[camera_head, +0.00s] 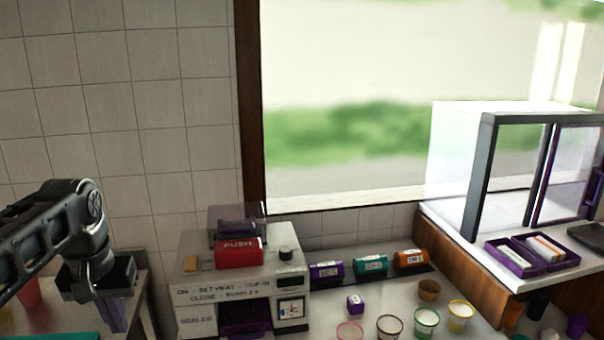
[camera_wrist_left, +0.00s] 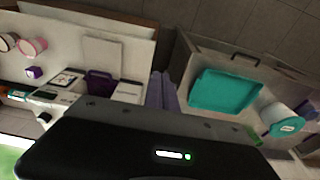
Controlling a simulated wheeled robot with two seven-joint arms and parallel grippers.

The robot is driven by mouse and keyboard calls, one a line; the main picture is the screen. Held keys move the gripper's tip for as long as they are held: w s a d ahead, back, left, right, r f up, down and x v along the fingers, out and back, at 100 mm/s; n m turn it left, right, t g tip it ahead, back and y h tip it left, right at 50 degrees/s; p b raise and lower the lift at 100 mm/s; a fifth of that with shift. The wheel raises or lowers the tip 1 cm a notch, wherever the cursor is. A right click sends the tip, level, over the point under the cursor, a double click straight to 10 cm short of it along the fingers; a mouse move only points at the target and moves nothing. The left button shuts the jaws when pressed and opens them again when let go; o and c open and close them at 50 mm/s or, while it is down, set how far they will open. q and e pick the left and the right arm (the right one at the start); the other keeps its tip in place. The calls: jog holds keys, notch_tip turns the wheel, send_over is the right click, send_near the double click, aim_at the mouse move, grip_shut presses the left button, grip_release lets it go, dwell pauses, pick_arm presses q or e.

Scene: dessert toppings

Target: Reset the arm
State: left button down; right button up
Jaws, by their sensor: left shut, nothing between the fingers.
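My left arm comes in from the left in the head view, and its gripper (camera_head: 116,318) points down left of the white machine. In the left wrist view the purple fingers of my left gripper (camera_wrist_left: 162,90) are together with nothing between them. They hang over the gap between the machine's counter and a counter with a teal tray. My right gripper is in neither view.
The white machine (camera_head: 195,290) with a red PUSH block (camera_head: 238,252) stands close right of my gripper. Several cups, including a green-rimmed cup (camera_head: 426,321), stand further right. The teal tray (camera_wrist_left: 222,92) and a white teal-banded cup (camera_wrist_left: 284,121) are beside my gripper.

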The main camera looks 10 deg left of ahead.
pick_arm(q)
jog(key=w+d+f+m+h+b, duration=0.1)
jog(key=w+d+f+h, duration=0.2)
jog(key=f, duration=0.5)
jog(key=w+d+f, duration=0.3)
jog(key=d+f, duration=0.1)
jog(key=f, duration=0.5)
jog(key=s+d+f+h+b, duration=0.1)
jog(key=d+f+h+b, duration=0.1)
jog(key=d+f, duration=1.05)
jog(key=s+d+f, duration=0.4)
jog(key=s+f, duration=0.1)
jog(key=f, duration=0.3)
jog(key=s+d+f, duration=0.5)
jog(key=f, duration=0.3)
jog(key=s+f, duration=0.3)
jog(key=s, duration=0.3)
jog(key=s+d+f+g+b, duration=0.1)
jog(key=s+f, duration=0.3)
jog(key=s, duration=0.2)
jog(key=shift+f+m, duration=0.3)
jog(key=shift+m, duration=0.1)
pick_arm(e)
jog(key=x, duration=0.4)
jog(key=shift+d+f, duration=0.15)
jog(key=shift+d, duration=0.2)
